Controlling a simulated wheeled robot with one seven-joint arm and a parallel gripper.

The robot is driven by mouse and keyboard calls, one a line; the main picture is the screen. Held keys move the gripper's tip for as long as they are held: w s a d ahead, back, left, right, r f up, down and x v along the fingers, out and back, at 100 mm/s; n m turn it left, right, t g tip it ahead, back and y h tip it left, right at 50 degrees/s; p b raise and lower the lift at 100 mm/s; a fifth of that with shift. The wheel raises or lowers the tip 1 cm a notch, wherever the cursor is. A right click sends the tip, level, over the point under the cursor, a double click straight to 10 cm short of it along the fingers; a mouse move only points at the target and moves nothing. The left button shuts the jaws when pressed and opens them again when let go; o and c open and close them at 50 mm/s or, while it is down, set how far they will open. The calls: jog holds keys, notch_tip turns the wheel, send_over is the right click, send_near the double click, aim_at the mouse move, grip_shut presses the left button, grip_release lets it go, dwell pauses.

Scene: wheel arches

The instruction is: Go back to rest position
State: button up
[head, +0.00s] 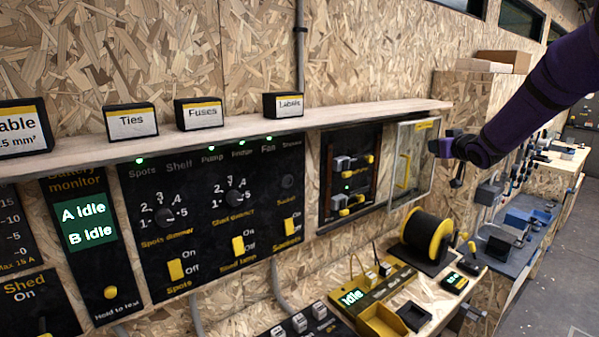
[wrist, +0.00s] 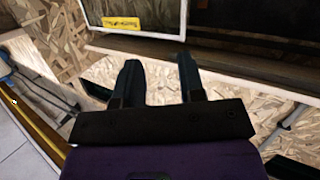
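My purple arm reaches in from the upper right in the head view. My gripper (head: 446,147) is beside the open clear cover door (head: 416,160) of the small black fuse box (head: 349,176) on the chipboard wall. In the wrist view my gripper (wrist: 158,78) shows two dark fingers standing apart with nothing between them. The door's yellow label (wrist: 121,23) shows above the fingers there. I cannot tell from these views whether a finger touches the door.
A wooden shelf (head: 240,126) with several label boxes runs above the black switch panel (head: 220,210). A black and yellow cable spool (head: 427,238) and an open yellow tray (head: 383,322) sit on the bench below. A cluttered side bench (head: 520,225) is at the right, with bare floor (head: 560,285) beyond it.

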jog(key=s+a+r+m+g+h, duration=0.2)
jog(key=s+a+r, duration=0.15)
jog(key=s, duration=0.85)
jog(key=s+a+r+m+g+h, duration=0.1)
jog(key=s+a+r+g+h, duration=0.3)
jog(key=s, duration=0.8)
jog(key=s+a+f+g+y, duration=0.2)
jog(key=s, duration=1.2)
jog(key=s+a+f+g+y, duration=0.1)
jog(key=s+a+f+g, duration=0.1)
jog(key=s, duration=1.2)
jog(key=shift+f+y, duration=0.4)
jog(key=shift+o, duration=0.5)
jog(key=shift+w+d, duration=0.1)
